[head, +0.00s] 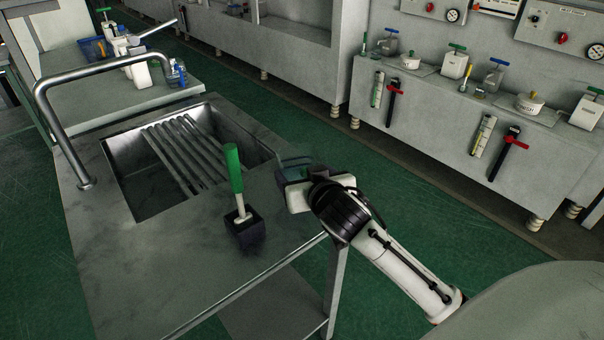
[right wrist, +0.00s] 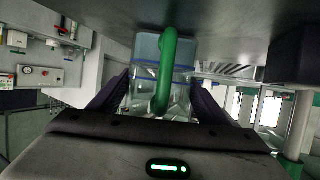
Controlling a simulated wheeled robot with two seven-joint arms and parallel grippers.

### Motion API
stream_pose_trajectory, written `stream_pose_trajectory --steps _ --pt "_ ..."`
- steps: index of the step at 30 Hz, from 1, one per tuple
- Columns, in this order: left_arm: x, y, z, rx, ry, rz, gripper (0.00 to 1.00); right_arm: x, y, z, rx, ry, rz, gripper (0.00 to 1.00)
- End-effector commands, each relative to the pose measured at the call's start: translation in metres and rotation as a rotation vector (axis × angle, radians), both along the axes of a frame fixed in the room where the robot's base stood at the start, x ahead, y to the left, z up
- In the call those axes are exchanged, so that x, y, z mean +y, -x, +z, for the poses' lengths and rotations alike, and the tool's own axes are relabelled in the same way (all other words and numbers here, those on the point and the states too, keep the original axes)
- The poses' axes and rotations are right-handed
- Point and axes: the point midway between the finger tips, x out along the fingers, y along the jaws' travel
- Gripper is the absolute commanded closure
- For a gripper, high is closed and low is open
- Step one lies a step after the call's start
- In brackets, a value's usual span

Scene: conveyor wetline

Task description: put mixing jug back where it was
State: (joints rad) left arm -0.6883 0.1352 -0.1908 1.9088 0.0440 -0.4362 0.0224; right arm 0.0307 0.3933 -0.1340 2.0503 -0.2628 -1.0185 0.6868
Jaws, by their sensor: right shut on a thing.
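The mixing jug (head: 293,162) is clear. In the head view only its top edge shows, at the right side of the sink counter, mostly hidden behind my right gripper (head: 297,180). In the right wrist view the jug (right wrist: 182,88) has blue bands and a green handle (right wrist: 165,70), and it sits between the dark fingers of my right gripper (right wrist: 160,100). The fingers are shut on it. I cannot tell whether the jug's base touches the counter. My left gripper is in neither view.
A green-handled brush (head: 235,170) stands in a dark block (head: 246,228) on the sink counter (head: 190,255), left of my right gripper. Behind them are the sink (head: 135,185) with metal bars and a curved tap (head: 95,75). Grey wall benches (head: 440,125) hold bottles and hanging tools.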

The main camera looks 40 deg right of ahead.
Motion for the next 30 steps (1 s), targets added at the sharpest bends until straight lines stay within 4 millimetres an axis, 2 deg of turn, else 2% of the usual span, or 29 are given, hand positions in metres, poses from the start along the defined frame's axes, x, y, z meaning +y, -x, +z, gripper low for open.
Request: stream_pose_trajectory --steps 6,7,10,21,26,30 --pt "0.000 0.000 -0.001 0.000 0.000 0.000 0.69 0.000 0.000 -0.001 -0.003 0.001 0.000 0.68" --pt "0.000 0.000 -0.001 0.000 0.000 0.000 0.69 0.000 0.000 -0.003 0.001 0.000 0.000 0.28" --pt "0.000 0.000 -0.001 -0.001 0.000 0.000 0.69 0.000 0.000 -0.003 0.000 0.000 0.000 0.12" --pt "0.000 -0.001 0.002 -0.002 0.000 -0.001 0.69 0.000 0.000 0.003 -0.002 0.001 0.000 0.11" --pt "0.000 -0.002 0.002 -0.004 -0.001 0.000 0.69 0.008 0.021 0.010 -0.001 -0.002 0.002 0.11" --pt "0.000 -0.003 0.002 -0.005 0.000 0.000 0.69 0.017 0.048 0.021 0.000 -0.002 0.001 0.11"
